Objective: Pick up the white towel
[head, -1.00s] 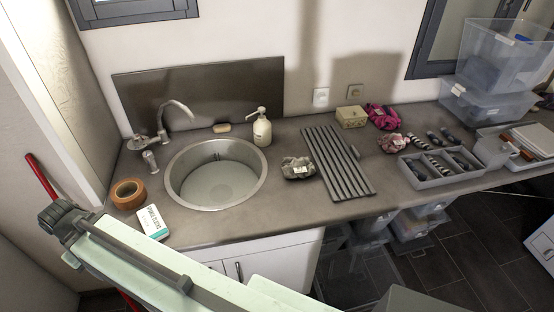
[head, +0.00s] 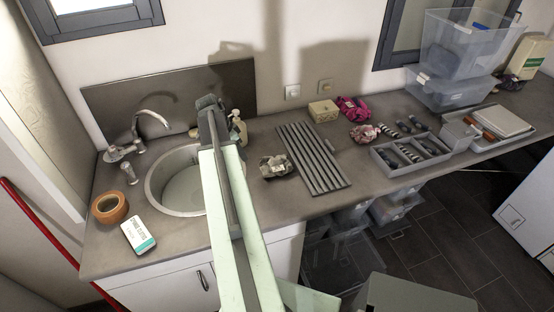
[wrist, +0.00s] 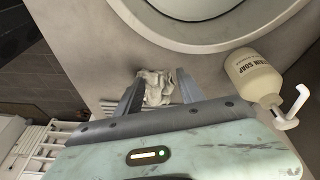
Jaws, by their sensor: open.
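The white towel (head: 277,167) is a crumpled greyish-white cloth on the counter. In the head view it lies between the round sink and the dark slatted rack. In the wrist view a crumpled whitish cloth (wrist: 157,88), which looks like the same towel, shows between my two fingers. My gripper (wrist: 158,92) is open there, with a finger on each side of the cloth in the picture; contact cannot be seen. In the head view my gripper (head: 211,104) is over the right side of the sink, left of the towel, its fingers not clearly seen.
The soap bottle (head: 238,127) stands close behind my gripper. The sink (head: 160,180) is partly covered by my arm. The slatted rack (head: 312,157) lies right of the towel.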

